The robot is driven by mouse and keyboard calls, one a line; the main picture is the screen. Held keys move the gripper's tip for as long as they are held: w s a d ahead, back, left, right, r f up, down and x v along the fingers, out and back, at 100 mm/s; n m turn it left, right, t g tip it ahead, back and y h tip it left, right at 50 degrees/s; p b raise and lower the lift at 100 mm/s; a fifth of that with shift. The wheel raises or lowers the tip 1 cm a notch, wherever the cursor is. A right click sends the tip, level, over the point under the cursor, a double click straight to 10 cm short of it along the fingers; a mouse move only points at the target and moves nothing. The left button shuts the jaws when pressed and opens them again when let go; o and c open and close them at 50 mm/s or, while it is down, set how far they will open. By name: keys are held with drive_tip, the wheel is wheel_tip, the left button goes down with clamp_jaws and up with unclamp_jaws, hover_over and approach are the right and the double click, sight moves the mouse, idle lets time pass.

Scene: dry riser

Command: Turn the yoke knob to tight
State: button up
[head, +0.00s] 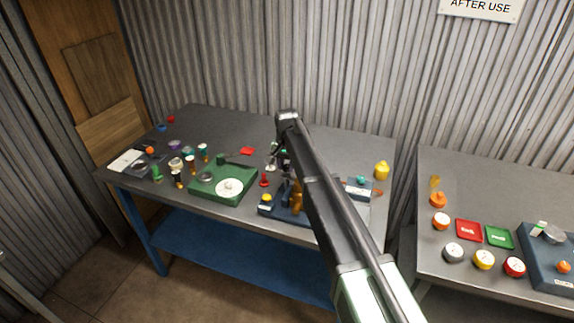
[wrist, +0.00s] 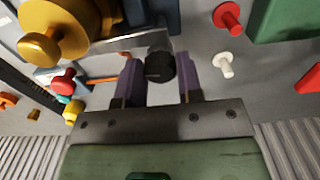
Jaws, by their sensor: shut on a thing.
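The yoke knob (wrist: 160,66) looks like a dark, round knob on a pale metal stem in the wrist view. My gripper (wrist: 159,76) has a purple finger on each side of it and is shut on it. A brass cylinder (wrist: 60,22) with a round brass knob sits to its upper left. In the head view the brass piece (head: 297,197) stands on a blue base (head: 270,208), partly behind my arm. The yoke knob and my fingertips are mostly hidden there. No tightness mark is readable.
A green device (head: 235,178) with a white dial is left of the blue base. A red peg (wrist: 228,18) and a white peg (wrist: 224,62) stand close right of my fingers. Small parts crowd the table's left. A second table (head: 430,262) is at right.

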sight(287, 166)
idle(0.3)
drive_tip(key=o, duration=0.9)
wheel_tip(287, 166, up, 11)
drive_tip(key=p, duration=1)
drive_tip(key=shift+f+p, duration=0.15)
drive_tip(key=shift+p, duration=0.25)
